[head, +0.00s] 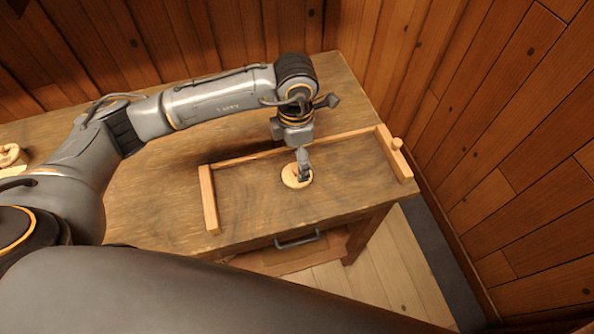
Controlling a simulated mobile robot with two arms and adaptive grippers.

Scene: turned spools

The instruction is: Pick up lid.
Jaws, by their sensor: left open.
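The lid appears to be the pale round wooden piece (290,181) lying flat on the table, inside a low wooden frame. My left gripper (304,177) points down at this round piece, over its right part. The gripper is open, and its fingers hide some of the piece. Whether the fingertips touch the piece I cannot tell. My right gripper is not in view.
The wooden table (150,205) has a low frame with a left rail (208,200) and a right rail (392,155) with a knob. A drawer handle (298,240) is on the table's front. Pale ring-shaped pieces (10,155) lie at the far left. Plank walls stand behind and right.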

